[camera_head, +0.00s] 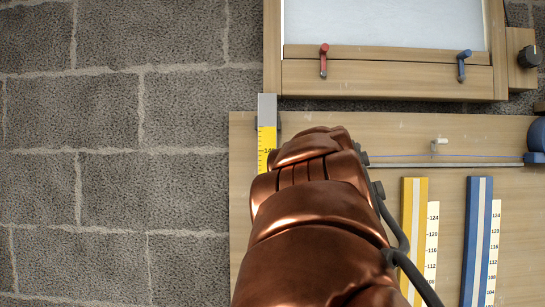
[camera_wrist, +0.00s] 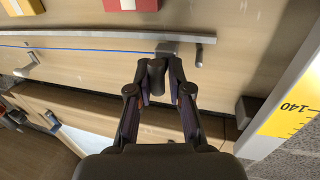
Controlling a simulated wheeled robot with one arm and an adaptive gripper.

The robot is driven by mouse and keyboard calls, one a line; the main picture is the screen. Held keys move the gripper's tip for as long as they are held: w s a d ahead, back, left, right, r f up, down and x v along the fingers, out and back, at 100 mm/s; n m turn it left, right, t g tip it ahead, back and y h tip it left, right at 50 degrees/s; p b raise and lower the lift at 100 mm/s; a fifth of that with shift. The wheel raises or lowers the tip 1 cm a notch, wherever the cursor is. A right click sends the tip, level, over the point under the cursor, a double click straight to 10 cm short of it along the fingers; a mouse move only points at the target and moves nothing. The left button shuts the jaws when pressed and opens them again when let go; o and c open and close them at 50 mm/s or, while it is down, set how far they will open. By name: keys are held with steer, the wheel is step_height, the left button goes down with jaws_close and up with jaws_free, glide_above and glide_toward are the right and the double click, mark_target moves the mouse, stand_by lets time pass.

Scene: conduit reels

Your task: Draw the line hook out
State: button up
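The line hook shows in the wrist view as a dark rounded grip (camera_wrist: 157,76) below a small grey block. My gripper (camera_wrist: 158,70) has its two fingers on either side of this grip, seemingly closed against it. A thin blue line (camera_wrist: 95,50) runs from the grey block to the left along a pale rail (camera_wrist: 60,36). In the head view my arm hides the gripper and the hook. There the blue line (camera_head: 480,156) stretches taut from the blue reel (camera_head: 536,140) at the right edge to behind my arm.
A yellow scale (camera_head: 266,148) with a grey end block (camera_head: 266,108) stands left of my arm. A light peg (camera_head: 439,142) stands near the line. Yellow (camera_head: 413,230) and blue (camera_head: 471,240) strips lie below. A framed panel with red (camera_head: 323,60) and blue (camera_head: 462,66) levers is above.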

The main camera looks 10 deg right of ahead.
steer(key=o, duration=0.4)
steer(key=shift+w, duration=0.15)
steer(key=shift+o, duration=0.2)
steer(key=shift+r, duration=5.05)
